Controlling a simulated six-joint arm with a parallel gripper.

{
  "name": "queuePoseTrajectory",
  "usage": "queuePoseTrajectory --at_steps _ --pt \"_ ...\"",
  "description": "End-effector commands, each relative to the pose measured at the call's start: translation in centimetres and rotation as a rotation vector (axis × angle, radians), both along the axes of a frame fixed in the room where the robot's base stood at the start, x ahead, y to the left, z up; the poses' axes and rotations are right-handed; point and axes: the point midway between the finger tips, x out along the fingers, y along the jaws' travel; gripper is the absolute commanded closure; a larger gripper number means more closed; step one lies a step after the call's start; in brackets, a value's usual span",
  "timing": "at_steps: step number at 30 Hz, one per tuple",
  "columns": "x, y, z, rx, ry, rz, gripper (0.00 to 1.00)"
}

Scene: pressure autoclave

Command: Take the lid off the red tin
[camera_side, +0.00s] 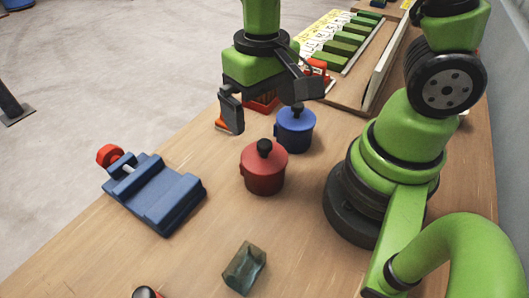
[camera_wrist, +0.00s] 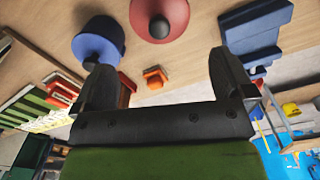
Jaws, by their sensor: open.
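The red tin (camera_side: 263,172) stands upright on the wooden table, with its lid (camera_side: 264,152) on and a black knob (camera_side: 264,146) on top. In the wrist view the red tin (camera_wrist: 150,22) is at the top middle, its knob (camera_wrist: 159,27) facing the camera. My gripper (camera_side: 272,108) is open and empty, above and behind the red tin in the side view, apart from it. In the wrist view its two fingers (camera_wrist: 165,85) are spread, with the tin beyond them.
A blue tin (camera_side: 295,130) with a black knob stands close behind the red one. A blue vise-like block (camera_side: 155,195) with a red knob is at left. A greenish glass block (camera_side: 244,268) lies in front. A rack of green blocks (camera_side: 340,45) is at the back. Table between is clear.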

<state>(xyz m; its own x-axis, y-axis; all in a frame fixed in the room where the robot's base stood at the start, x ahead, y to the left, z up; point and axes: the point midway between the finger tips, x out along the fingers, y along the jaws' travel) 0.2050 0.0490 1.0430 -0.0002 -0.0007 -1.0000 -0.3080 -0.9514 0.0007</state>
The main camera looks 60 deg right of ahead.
Motion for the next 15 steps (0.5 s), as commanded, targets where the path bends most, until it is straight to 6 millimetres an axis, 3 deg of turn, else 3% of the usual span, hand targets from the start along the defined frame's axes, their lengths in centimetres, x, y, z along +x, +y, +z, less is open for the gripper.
queuePoseTrajectory --at_steps 6,15 --pt "-0.1 0.0 -3.0 -0.001 0.007 -0.001 0.00" --pt "-0.1 -0.1 -5.1 -0.001 0.006 -0.001 0.00"
